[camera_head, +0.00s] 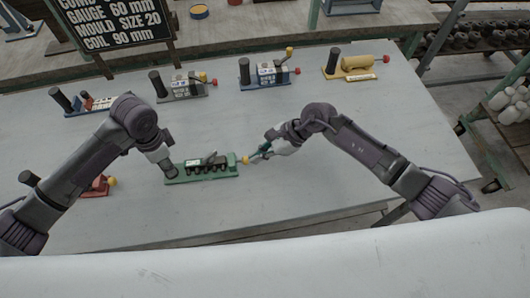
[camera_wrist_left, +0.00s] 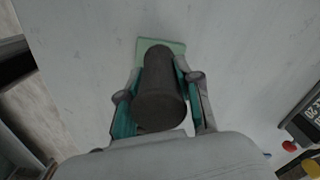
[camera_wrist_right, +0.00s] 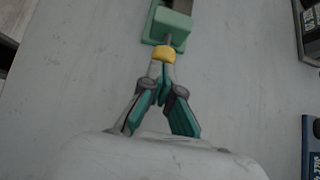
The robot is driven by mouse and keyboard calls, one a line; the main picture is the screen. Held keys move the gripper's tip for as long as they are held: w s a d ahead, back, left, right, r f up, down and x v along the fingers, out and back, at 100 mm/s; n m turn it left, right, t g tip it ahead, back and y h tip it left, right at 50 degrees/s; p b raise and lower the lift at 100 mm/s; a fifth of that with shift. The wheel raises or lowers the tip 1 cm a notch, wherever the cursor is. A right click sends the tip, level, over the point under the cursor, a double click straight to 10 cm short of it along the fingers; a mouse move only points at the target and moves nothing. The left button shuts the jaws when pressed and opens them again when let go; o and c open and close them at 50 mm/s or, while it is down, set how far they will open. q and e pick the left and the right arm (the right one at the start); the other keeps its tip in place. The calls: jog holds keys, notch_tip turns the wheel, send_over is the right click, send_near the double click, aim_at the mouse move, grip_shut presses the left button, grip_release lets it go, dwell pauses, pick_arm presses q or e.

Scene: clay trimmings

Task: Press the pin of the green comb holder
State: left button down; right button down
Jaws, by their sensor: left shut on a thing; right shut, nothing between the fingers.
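The green comb holder (camera_head: 212,171) lies on the grey table in the middle of the head view, with dark comb parts along its top. Its dark upright cylinder at the left end shows in the left wrist view (camera_wrist_left: 160,95). My left gripper (camera_head: 165,168) is shut around that cylinder. The pin with a yellow knob (camera_head: 245,160) sticks out of the holder's right end and shows in the right wrist view (camera_wrist_right: 163,53). My right gripper (camera_head: 262,154) is shut and empty, its tips right at the yellow knob; whether they touch it I cannot tell.
Behind stand a blue holder (camera_head: 268,73), a grey holder (camera_head: 183,86) and a yellow holder (camera_head: 355,66). A red holder (camera_head: 98,186) lies partly behind my left arm. A black sign (camera_head: 115,30) stands at the back. The table right of my right arm is clear.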

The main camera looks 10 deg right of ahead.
jog(key=shift+s+a, duration=0.1)
jog(key=shift+a, duration=1.15)
jog(key=shift+s+a+r, duration=0.1)
jog(key=shift+a, duration=0.05)
jog(key=d, duration=0.5)
jog(key=shift+w, duration=0.3)
jog(key=v, duration=0.9)
jog(key=shift+d+r, duration=0.25)
jog(key=c, duration=1.9)
grip_release()
jog(key=shift+w, duration=0.1)
